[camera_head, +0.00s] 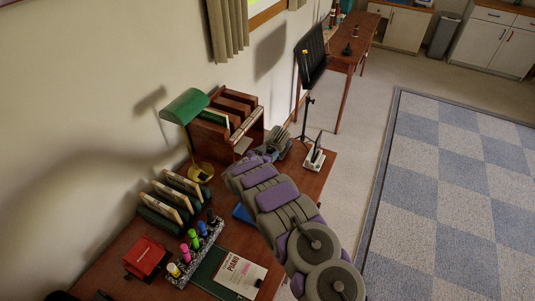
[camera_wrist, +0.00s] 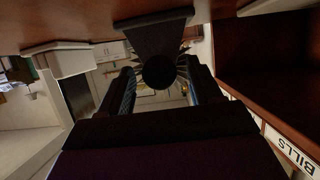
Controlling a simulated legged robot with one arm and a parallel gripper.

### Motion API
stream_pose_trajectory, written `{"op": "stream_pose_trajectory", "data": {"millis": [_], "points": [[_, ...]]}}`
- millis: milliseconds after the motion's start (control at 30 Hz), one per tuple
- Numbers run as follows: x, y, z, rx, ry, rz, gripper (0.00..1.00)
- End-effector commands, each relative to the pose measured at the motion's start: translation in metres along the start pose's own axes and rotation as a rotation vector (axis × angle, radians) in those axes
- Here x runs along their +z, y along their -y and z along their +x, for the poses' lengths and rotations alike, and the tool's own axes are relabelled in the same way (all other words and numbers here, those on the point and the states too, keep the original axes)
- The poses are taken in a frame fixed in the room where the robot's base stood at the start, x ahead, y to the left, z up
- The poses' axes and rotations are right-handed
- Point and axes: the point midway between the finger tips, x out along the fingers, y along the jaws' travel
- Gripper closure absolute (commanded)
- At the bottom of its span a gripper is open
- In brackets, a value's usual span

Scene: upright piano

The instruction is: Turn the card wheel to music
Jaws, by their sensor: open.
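The card wheel (camera_head: 283,136) stands on the wooden desk just beyond my gripper (camera_head: 262,153), which partly hides it in the head view. In the wrist view the desk is at the top, and the wheel's dark base hangs down to a round black hub (camera_wrist: 158,72). Card edges fan out behind the hub. My gripper (camera_wrist: 161,84) is open, with one finger on each side of the hub. I cannot tell whether the fingers touch it. The card faces cannot be read, so the section showing is unclear.
A wooden organizer (camera_head: 225,117) stands left of the wheel; a "BILLS" label (camera_wrist: 295,152) shows on it in the wrist view. A green lamp (camera_head: 185,106), card rack (camera_head: 172,200) and marker holder (camera_head: 196,250) stand along the wall. A music stand (camera_head: 313,58) is behind.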

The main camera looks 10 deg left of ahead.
Motion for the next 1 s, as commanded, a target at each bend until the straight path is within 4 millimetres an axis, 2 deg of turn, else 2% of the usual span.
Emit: {"op": "stream_pose_trajectory", "data": {"millis": [167, 733, 1000], "points": [[-0.0001, -0.0002, -0.0001, -0.001, 0.001, 0.001, 0.36], [-0.0005, -0.0011, 0.0002, 0.000, 0.001, 0.002, 0.90], [-0.0029, -0.0017, -0.0004, -0.028, -0.002, 0.066, 0.90]]}}
